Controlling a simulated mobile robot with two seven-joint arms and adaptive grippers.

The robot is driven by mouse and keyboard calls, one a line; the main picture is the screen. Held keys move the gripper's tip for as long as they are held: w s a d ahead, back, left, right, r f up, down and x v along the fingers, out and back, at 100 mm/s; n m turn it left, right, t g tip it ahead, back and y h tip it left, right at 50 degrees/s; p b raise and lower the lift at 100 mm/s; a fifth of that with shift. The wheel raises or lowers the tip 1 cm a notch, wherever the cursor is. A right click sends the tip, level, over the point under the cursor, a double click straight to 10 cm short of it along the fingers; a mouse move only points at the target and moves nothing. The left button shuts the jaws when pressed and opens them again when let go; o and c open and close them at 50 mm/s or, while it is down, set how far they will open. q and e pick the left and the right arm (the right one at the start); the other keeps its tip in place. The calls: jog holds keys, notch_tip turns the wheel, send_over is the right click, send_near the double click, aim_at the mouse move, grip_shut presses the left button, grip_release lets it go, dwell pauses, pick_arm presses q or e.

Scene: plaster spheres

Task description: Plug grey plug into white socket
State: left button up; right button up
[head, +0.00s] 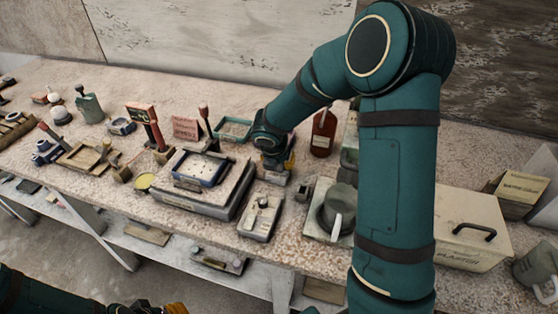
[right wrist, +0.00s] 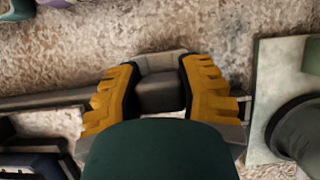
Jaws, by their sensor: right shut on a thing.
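My right gripper (head: 283,162) reaches down over the middle of the workbench. In the right wrist view its yellow fingers (right wrist: 160,98) are shut on the sides of a dark grey block, which I take for the grey plug (right wrist: 159,94). A paler grey piece (right wrist: 162,62) lies against the block's far side; I cannot tell if it is part of the plug or the white socket. In the head view a pale block (head: 275,179) shows just under the fingers, partly hidden by them. My left gripper (head: 160,308) shows only partly at the bottom edge.
A grey tray with small knobs (head: 261,217) stands just in front of my right gripper. A grey stand with a blue-rimmed tray (head: 200,170) is to its left. A red-brown bottle (head: 323,135) and a grey pot on a board (head: 338,208) are to its right.

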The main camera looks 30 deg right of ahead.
jog(key=shift+f, duration=0.45)
jog(key=o, duration=1.2)
jog(key=shift+c, duration=0.2)
jog(key=shift+r, duration=0.1)
jog(key=shift+r+p, duration=1.7)
jog(key=shift+r, duration=0.25)
